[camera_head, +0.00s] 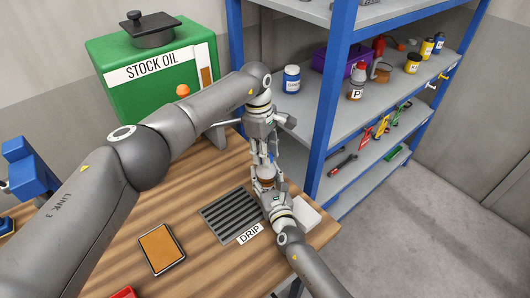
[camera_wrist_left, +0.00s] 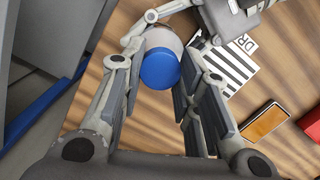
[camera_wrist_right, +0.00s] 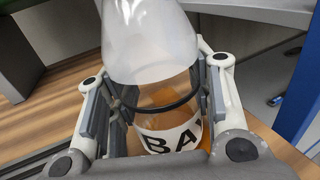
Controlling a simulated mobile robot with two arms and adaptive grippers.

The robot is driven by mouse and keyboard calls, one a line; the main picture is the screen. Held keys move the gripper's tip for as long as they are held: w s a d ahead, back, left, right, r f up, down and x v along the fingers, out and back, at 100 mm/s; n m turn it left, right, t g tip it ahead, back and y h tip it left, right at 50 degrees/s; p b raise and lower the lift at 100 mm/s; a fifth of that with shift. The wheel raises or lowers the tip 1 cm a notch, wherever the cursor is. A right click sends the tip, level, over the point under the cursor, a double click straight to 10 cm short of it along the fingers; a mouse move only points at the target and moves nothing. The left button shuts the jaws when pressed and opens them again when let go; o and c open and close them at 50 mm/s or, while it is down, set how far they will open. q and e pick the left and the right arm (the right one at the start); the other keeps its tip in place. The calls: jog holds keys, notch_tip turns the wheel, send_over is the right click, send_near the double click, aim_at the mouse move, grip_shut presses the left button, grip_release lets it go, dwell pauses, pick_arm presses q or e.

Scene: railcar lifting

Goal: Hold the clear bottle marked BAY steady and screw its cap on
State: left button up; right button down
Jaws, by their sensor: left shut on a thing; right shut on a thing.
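The clear bottle (camera_wrist_right: 150,60) marked BAY holds amber liquid below a pale, tapering upper part. My right gripper (camera_wrist_right: 152,108) is shut around its body, with a dark band across it near the fingers. The bottle's top is out of the right wrist view. The blue cap (camera_wrist_left: 159,69) is between the fingers of my left gripper (camera_wrist_left: 158,82), with the pale bottle top right behind it. In the head view my left gripper (camera_head: 264,152) is directly above my right gripper (camera_head: 267,182). I cannot tell how far the cap sits on the neck.
A black drip grille (camera_head: 232,216) with a DRIP label lies beside the grippers. An orange pad (camera_head: 162,249) lies nearer on the wooden table. A green STOCK OIL container (camera_head: 155,72) stands behind. A blue-framed shelf (camera_head: 325,110) rises close on the right.

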pick_arm(q)
jog(key=m, duration=0.4)
jog(key=shift+w+d+m, duration=0.1)
jog(key=shift+m, duration=0.2)
jog(key=m, duration=0.3)
jog(key=shift+g+y, duration=0.3)
jog(key=shift+y, duration=0.1)
jog(key=o, duration=0.7)
jog(key=shift+c, duration=0.2)
